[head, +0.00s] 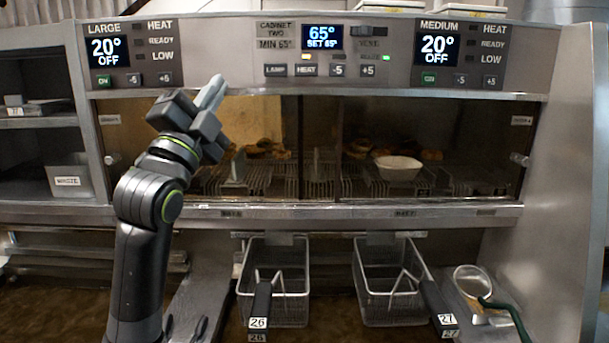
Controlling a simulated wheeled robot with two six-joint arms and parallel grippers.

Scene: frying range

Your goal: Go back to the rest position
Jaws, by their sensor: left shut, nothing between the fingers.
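My left gripper (210,95) is raised in front of the cabinet's upper left part, its fingers pointing up near the lower edge of the control panel (240,60). Its fingers are shut with nothing between them. The left arm comes up from the bottom left and hides part of the cabinet's left glass door. My right gripper is out of view.
The glass-fronted warming cabinet (320,212) holds food and a white bowl (398,167). Below are two wire fry baskets (290,255) (385,255) with black handles. A metal strainer (472,280) with a green handle lies at right. A steel wall (560,170) bounds the right side.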

